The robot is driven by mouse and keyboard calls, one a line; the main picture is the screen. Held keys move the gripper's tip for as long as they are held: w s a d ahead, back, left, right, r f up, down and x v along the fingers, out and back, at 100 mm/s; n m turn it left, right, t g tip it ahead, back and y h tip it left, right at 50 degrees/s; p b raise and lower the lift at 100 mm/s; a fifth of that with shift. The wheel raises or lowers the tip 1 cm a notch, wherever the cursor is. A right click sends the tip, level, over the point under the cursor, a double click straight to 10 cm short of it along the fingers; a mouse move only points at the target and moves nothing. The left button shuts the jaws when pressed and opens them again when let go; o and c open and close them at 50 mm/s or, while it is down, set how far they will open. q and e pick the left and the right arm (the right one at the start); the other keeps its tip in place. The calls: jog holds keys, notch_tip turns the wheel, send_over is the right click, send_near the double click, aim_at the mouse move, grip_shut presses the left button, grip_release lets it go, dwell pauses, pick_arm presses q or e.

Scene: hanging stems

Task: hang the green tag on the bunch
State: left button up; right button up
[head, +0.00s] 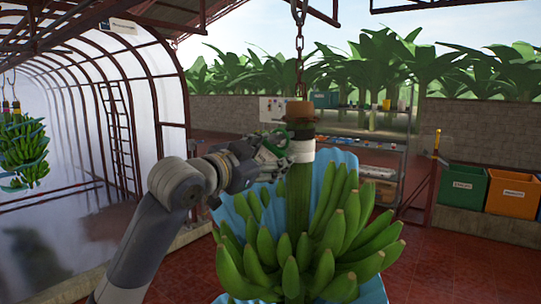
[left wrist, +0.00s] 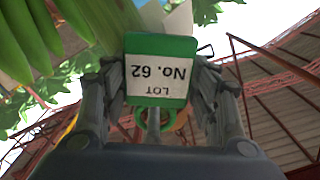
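The green tag (head: 272,151) is in my left gripper (head: 268,158), close beside the stem of the big bunch (head: 300,245). In the left wrist view the tag (left wrist: 161,88) lies between the two fingers, with a white label reading LOT No. 62 upside down. Its green loop points toward the palm. The fingers look closed on its sides. The bunch's thick green stem (head: 298,192) has a white band (head: 301,151) near its top. I cannot tell whether the tag touches the stem. My right gripper is not in view.
The bunch hangs upright from a chain (head: 299,62), with a blue cover (head: 341,160) around it. Another bunch (head: 24,152) hangs far left. A shelf (head: 390,148) and green and orange bins (head: 463,186) stand behind. The red floor right of the bunch looks clear.

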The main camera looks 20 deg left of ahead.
pick_arm(q)
jog(key=shift+o, duration=1)
jog(key=shift+a, duration=0.1)
